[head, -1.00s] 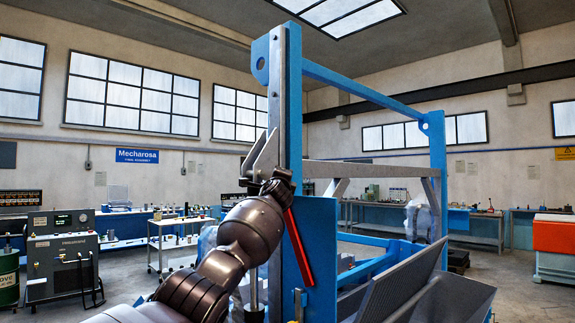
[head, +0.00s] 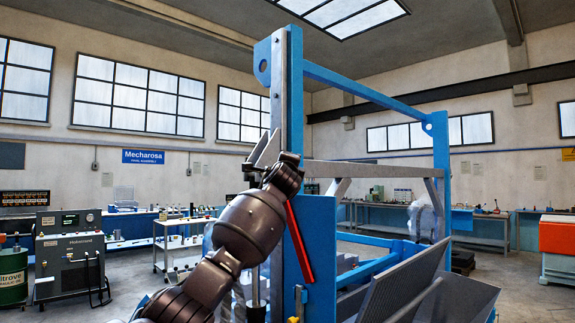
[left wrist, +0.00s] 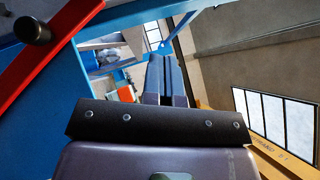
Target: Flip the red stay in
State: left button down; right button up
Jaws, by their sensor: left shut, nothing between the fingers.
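The red stay (head: 300,243) is a thin bar slanting down to the right against the blue plate (head: 321,230) of the blue frame. Its upper end is hidden behind my left wrist in the head view. In the left wrist view the red stay (left wrist: 50,48) runs diagonally at the upper left, with a black knob (left wrist: 32,30) near it. My left gripper (head: 267,147) is shut and empty, pointing up beside the grey upright, just above the stay's upper end. Its fingers (left wrist: 166,78) show in the left wrist view, apart from the stay. My right gripper is not in view.
The blue frame's tall post (head: 288,90) and top beam (head: 360,85) stand close to my left arm. A grey ribbed panel (head: 405,285) tilts at the lower right. A trolley (head: 170,243) and benches stand farther back. Open floor lies to the left.

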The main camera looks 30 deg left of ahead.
pick_arm(q)
jog(key=shift+s+d+r, duration=0.25)
jog(key=shift+s+d, duration=0.05)
jog(key=shift+s, duration=0.4)
jog(key=shift+s+d+r, duration=0.2)
jog(key=shift+s+d, duration=0.05)
jog(key=shift+s, duration=0.4)
